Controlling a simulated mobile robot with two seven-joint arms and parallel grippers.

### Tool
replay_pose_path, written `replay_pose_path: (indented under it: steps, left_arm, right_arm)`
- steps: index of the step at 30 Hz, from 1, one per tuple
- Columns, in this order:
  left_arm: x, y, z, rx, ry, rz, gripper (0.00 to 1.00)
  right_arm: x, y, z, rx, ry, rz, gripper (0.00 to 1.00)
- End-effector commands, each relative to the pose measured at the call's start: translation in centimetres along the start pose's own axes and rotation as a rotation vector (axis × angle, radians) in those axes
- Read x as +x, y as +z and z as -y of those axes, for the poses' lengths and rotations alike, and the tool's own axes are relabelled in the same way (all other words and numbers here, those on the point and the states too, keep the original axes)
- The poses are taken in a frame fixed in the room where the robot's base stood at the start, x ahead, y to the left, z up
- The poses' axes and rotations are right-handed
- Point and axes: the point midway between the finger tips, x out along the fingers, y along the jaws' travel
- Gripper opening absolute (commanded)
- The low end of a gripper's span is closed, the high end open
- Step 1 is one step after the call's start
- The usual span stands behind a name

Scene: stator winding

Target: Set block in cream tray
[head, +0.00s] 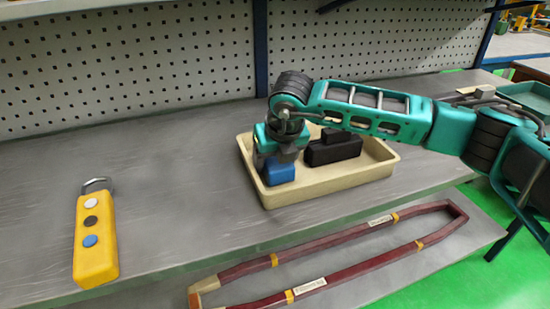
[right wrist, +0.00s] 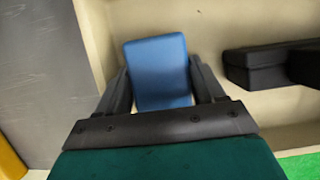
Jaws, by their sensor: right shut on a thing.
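The blue block (head: 279,171) is inside the cream tray (head: 325,188), at the tray's left end. My right gripper (head: 279,157) comes down over it from above and is shut on it. In the right wrist view the blue block (right wrist: 158,72) sits between the two black fingers (right wrist: 160,90), with the tray floor and wall (right wrist: 95,40) around it. Whether the block's underside touches the tray floor cannot be told. My left gripper is not in view.
A black block-like part (head: 333,148) lies in the tray to the right of the blue block. A yellow control pendant (head: 95,240) lies on the grey bench (head: 170,180) at the left. A dark red frame (head: 340,240) is on the lower shelf.

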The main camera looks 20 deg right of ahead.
Motion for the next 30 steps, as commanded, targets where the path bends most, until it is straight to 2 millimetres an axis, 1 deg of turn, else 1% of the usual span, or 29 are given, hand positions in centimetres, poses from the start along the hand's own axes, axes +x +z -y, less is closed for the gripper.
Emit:
replay_pose_path:
  steps: [5, 6, 9, 16, 20, 23, 30]
  left_arm:
    - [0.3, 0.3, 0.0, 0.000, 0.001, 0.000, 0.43]
    - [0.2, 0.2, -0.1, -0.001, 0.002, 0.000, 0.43]
    - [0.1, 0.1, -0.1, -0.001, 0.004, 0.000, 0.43]
    - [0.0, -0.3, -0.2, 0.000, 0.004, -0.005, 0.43]
    - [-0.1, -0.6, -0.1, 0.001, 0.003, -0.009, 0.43]
    - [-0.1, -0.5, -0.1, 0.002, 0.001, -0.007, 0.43]
    - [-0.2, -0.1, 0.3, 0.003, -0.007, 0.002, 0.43]
  right_arm:
    - [0.3, -0.1, 0.0, 0.000, 0.001, 0.001, 0.31]
    - [0.3, -0.1, 0.0, -0.001, 0.000, 0.000, 0.70]
    - [0.2, -0.1, 0.0, -0.001, 0.000, -0.001, 0.79]
    - [0.1, -0.1, -0.1, -0.001, 0.001, 0.000, 0.79]
    - [-0.7, 0.1, -0.1, -0.001, 0.002, 0.002, 0.79]
    - [-2.5, 0.1, -0.1, -0.002, 0.003, 0.003, 0.79]
    - [-7.8, 0.1, -0.1, -0.001, 0.002, 0.004, 0.79]
